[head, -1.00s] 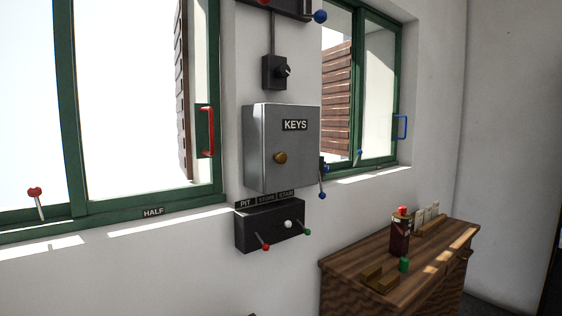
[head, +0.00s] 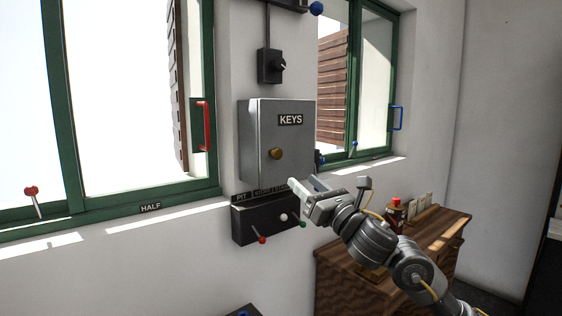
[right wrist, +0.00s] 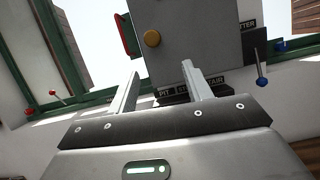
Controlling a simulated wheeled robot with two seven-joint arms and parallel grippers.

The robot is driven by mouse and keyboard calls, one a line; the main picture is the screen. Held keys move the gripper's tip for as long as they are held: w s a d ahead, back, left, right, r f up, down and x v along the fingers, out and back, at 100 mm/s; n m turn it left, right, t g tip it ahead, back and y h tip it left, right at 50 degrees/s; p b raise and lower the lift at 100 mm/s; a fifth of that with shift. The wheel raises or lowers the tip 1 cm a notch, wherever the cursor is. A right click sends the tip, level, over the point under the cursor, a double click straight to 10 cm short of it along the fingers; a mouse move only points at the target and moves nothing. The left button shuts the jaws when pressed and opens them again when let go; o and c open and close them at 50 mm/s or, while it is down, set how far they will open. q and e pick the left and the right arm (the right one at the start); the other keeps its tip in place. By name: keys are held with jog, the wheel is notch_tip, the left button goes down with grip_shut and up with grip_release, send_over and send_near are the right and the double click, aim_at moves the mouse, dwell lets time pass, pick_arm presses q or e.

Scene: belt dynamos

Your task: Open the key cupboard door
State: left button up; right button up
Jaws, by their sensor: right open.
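The key cupboard (head: 258,130) is a grey metal box on the wall, labelled KEYS. Its door looks shut. A round brass knob (head: 276,154) sits on the left part of its front. In the right wrist view the cupboard (right wrist: 200,45) is ahead, with the knob (right wrist: 152,38) beyond and above the fingers. My right gripper (head: 302,187) is open and empty, just below and to the right of the knob and apart from it. It also shows in the right wrist view (right wrist: 160,88). My left gripper is not in view.
A black switch box (head: 262,220) with small coloured levers is below the cupboard. A wooden cabinet (head: 335,285) stands at lower right.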

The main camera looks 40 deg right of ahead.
aim_at(279, 156)
jog(key=shift+n, duration=0.5)
jog(key=p+x, duration=0.1)
jog(key=x, duration=0.2)
jog(key=r+p+x, duration=0.1)
jog(key=p+x, duration=0.1)
jog(key=x, duration=0.1)
jog(key=p+x, duration=0.1)
jog(key=x, duration=0.2)
jog(key=shift+s+a+r, duration=0.35)
jog(key=shift+a, duration=0.05)
jog(key=shift+p+x, duration=0.5)
jog(key=shift+x, duration=0.25)
jog(key=shift+f, duration=0.15)
grip_shut()
